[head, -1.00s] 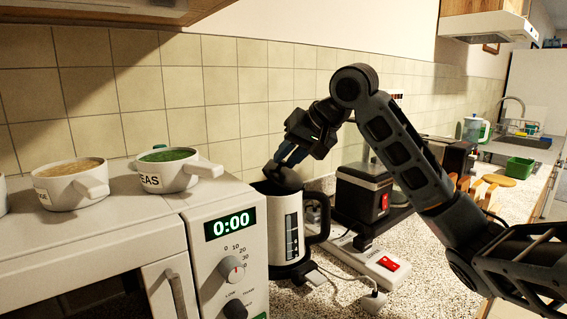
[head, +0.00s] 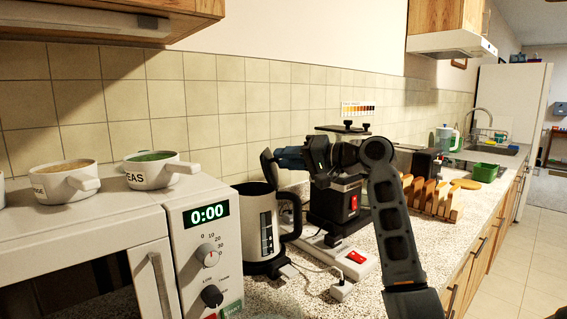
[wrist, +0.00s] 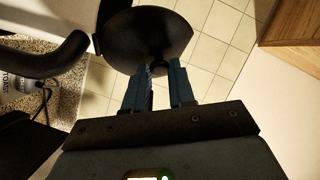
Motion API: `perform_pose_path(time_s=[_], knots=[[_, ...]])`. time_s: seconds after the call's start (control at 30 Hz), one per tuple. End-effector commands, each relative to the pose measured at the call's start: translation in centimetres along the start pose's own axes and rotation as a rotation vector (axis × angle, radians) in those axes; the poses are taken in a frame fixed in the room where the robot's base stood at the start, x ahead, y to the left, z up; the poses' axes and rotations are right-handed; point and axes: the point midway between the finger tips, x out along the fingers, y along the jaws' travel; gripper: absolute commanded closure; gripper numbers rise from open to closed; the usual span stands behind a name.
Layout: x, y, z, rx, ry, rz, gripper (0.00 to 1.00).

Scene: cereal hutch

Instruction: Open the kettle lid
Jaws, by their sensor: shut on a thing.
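The white and black kettle (head: 258,232) stands on its base on the counter, right of the microwave, with its handle to the right. Its dark lid (head: 268,168) stands roughly upright above the mouth, at the rim's back right, and the mouth shows uncovered. My gripper (head: 278,158) reaches in from the right, its blue fingers at the lid. In the wrist view the round lid (wrist: 150,36) fills the top middle. My gripper (wrist: 157,76) is shut on a small part at the lid's lower edge. The kettle's black handle (wrist: 48,62) shows at left.
A microwave (head: 120,235) with labelled pots (head: 150,176) on top stands left. A black appliance with a red switch (head: 335,200), a power strip (head: 352,262) and a toast rack (head: 432,195) are to the right. Speckled counter is free in front of the power strip.

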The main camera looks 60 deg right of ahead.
Motion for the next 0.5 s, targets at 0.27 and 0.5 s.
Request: perform_pose_path(time_s=[0.27, 0.5], knots=[[-0.12, 0.38, 0.13, 0.02, 0.019, -0.04, 1.0], [-0.12, 0.35, 0.11, 0.022, 0.021, -0.043, 1.0]])
